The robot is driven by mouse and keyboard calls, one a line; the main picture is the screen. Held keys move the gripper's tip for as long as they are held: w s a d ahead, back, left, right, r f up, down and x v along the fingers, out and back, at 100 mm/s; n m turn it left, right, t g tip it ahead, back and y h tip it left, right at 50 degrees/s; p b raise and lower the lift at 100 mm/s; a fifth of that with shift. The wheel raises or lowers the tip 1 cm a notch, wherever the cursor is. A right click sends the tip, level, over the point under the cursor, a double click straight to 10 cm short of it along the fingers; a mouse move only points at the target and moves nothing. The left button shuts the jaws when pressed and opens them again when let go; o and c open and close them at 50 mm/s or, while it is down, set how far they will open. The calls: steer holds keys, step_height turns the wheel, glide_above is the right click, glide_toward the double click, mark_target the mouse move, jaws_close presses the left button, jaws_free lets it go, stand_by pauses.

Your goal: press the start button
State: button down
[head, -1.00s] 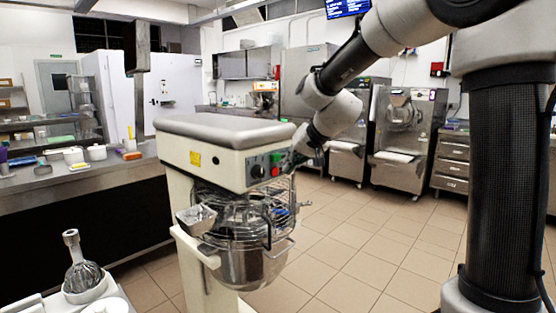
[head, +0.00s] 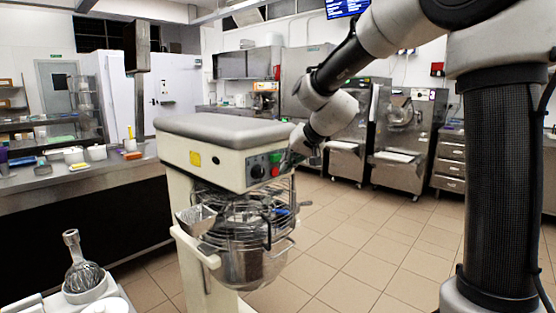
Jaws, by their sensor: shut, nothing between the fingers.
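The mixer (head: 215,135) is a cream machine with a grey top, standing in the middle of the head view. Its front panel has a black knob (head: 257,171), a green button (head: 275,157) and a red button (head: 275,170). The green one looks like the start button, but no label is readable. My gripper (head: 286,163) is shut and empty at the right edge of this panel, close beside the buttons. The fingertips are small and dark here, so I cannot tell whether they touch a button.
A steel bowl (head: 250,268) with a wire guard hangs under the mixer head. A counter (head: 80,190) with containers stands at left. A whisk (head: 80,265) stands in front at lower left. Steel freezers (head: 408,140) line the back right. The tiled floor at right is clear.

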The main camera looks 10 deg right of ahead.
stand_by(0.7)
steer(key=shift+w+a, duration=0.25)
steer(key=shift+w, duration=0.05)
